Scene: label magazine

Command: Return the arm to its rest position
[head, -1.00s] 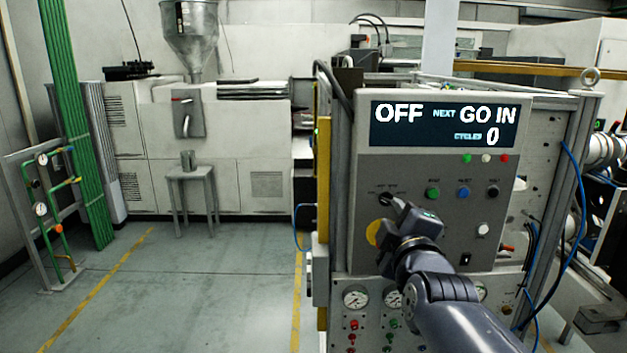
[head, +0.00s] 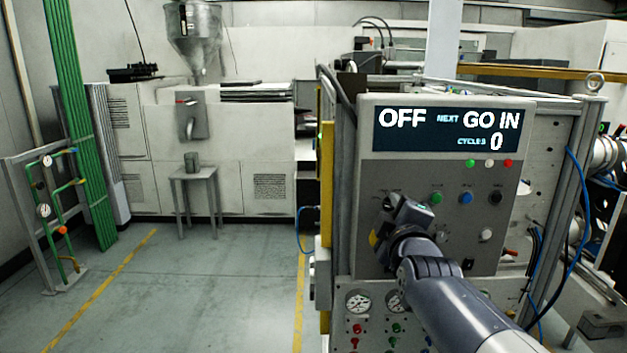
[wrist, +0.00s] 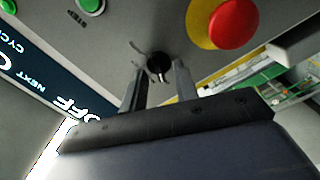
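My gripper (head: 388,203) is in front of the grey control panel (head: 372,174), at its lower left. In the wrist view, its two fingers (wrist: 159,70) stand apart, with the black selector knob (wrist: 158,64) showing between their tips. I cannot tell whether they touch the knob. In the head view the gripper hides the knob. A red mushroom button (wrist: 234,22) on a yellow disc is close by on the right in the wrist view. The panel display (head: 446,131) reads "OFF", "GO IN" and "CYCLES 0".
Green (head: 436,198), blue and black buttons sit right of my gripper, with a white switch (head: 486,235) lower down. Gauges (head: 358,302) lie below the panel. A metal post and blue cable (head: 580,200) stand at the right. The floor (head: 210,285) to the left is open, with a small stool (head: 196,175) farther back.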

